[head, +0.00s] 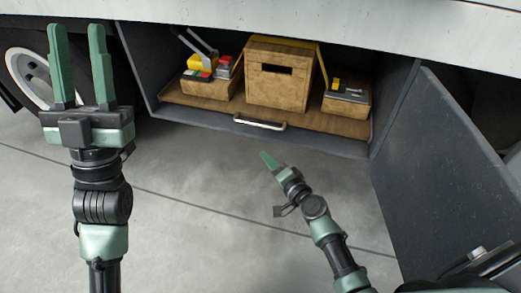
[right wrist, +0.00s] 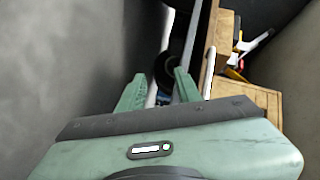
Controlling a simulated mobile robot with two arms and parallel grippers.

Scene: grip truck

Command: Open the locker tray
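The locker tray (head: 215,104) is a wooden board inside the dark open locker under the truck body. A pale metal handle (head: 260,122) is on its front edge. In the right wrist view, the tray's wooden edge (right wrist: 226,45) runs along the right of the fingers. My right gripper (head: 266,158) is just in front of and below the handle, apart from it. Its two fingers (right wrist: 160,85) are spread with nothing seen between them. My left gripper (head: 77,35) is raised at the left, fingers pointing up, open and empty, away from the tray.
A wooden box (head: 280,85) stands mid-tray, with tool-filled wooden bins to its left (head: 208,88) and right (head: 347,103). The locker door (head: 440,170) hangs open at the right. A truck wheel (head: 32,75) is at the left. The concrete floor (head: 200,190) in front is clear.

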